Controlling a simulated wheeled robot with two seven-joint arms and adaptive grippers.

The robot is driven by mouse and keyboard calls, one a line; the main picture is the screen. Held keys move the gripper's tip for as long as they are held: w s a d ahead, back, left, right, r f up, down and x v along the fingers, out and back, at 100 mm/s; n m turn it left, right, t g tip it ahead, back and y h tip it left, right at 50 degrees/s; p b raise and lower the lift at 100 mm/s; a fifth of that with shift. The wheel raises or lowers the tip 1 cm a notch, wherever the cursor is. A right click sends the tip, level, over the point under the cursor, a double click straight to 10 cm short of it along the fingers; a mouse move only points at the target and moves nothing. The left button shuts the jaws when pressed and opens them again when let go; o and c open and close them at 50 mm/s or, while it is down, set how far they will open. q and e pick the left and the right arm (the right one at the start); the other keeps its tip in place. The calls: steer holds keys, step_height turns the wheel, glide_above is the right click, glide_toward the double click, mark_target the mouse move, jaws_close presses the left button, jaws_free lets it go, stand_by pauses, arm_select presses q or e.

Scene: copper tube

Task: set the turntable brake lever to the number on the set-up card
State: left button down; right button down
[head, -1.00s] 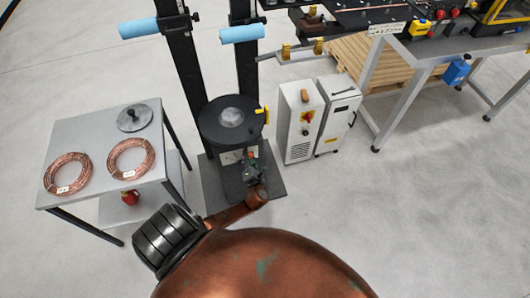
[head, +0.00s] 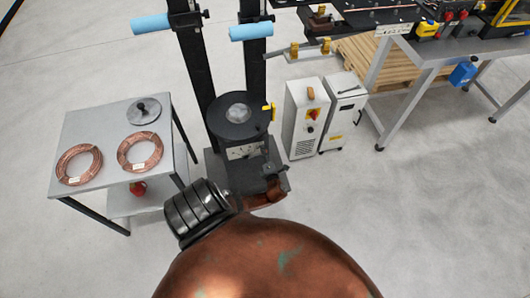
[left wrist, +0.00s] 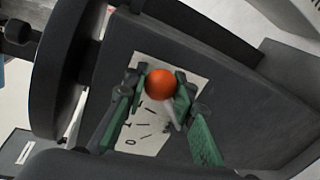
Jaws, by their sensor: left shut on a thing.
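The turntable (head: 238,117) is a dark round disc on a black stand. A white scale plate (head: 243,150) is on its front, below the disc. In the left wrist view the scale plate (left wrist: 150,120) shows black tick marks and a 0 near its lower left; its other numbers cannot be read. The brake lever (left wrist: 158,84) has an orange ball knob and a pale rod. My left gripper (left wrist: 160,88), with green-lined fingers, is shut on the knob, in front of the plate. My right gripper is not in view. I cannot identify the set-up card.
A grey side table (head: 100,115) with two copper coils (head: 79,165) stands to the left. White cabinets (head: 307,118) stand close on the right of the turntable, and a workbench (head: 470,55) is farther right. Open floor lies at the lower right.

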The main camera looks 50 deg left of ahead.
arm_select(q)
steer(key=shift+d+f, duration=0.1)
steer(key=c, duration=1.6)
jaws_free()
steer(key=v, duration=1.2)
